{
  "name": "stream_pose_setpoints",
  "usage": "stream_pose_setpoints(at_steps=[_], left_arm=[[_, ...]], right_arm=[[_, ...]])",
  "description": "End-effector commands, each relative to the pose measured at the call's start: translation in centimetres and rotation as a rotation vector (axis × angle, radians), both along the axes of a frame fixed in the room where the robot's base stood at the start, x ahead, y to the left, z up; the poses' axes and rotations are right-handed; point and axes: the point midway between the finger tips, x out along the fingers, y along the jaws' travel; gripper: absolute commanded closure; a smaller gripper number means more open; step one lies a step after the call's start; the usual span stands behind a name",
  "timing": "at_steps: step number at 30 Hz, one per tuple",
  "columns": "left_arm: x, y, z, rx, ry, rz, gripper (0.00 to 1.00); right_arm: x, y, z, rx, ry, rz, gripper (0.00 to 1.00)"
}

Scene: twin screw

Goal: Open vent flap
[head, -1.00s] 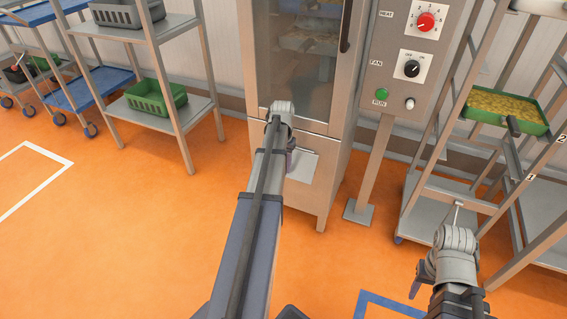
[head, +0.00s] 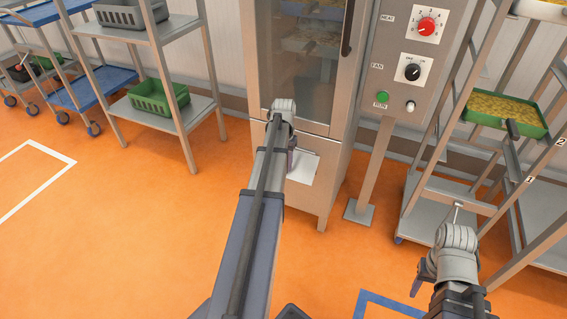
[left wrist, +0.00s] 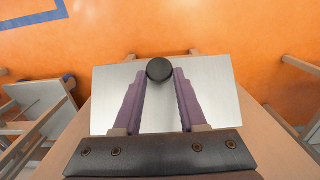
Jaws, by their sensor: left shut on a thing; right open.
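The vent flap (head: 308,168) is a pale metal plate low on the front of the steel cabinet (head: 325,165). It also shows in the left wrist view (left wrist: 205,95) as a broad bright plate with a round black knob (left wrist: 160,69). My left gripper (left wrist: 160,76) is shut on the knob, with a purple finger on each side. In the head view my left arm hides part of the flap, and one purple finger (head: 291,160) shows beside it. I cannot tell how far the flap is tilted. My right gripper (head: 422,285) is open at the lower right, mostly hidden by its wrist, well away from the flap.
A control post (head: 400,85) with a red knob, black knob and green button stands right of the cabinet. A rack with a green tray (head: 505,115) is at the right. A shelf with a green basket (head: 160,100) is at the left. The orange floor (head: 110,230) is clear.

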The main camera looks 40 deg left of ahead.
Motion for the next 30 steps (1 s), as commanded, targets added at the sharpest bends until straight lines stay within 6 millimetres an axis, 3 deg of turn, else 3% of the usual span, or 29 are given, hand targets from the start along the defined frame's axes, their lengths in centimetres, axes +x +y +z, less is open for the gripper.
stream_pose_setpoints(at_steps=[19,20,27,30], left_arm=[[0.51,0.16,0.0,0.003,-0.01,-0.002,1.0],[0.49,0.16,0.0,0.002,-0.009,-0.002,0.56],[0.29,0.09,-0.01,0.003,-0.005,-0.001,0.3],[0.24,0.08,-0.01,0.002,-0.005,-0.001,0.3]], right_arm=[[0.0,0.0,0.0,0.0,0.0,0.0,0.5],[0.0,0.0,0.0,0.0,0.0,0.0,0.5],[0.0,0.0,-0.01,0.0,0.0,0.0,0.5],[0.0,0.0,-0.01,0.0,0.0,0.0,0.5]])
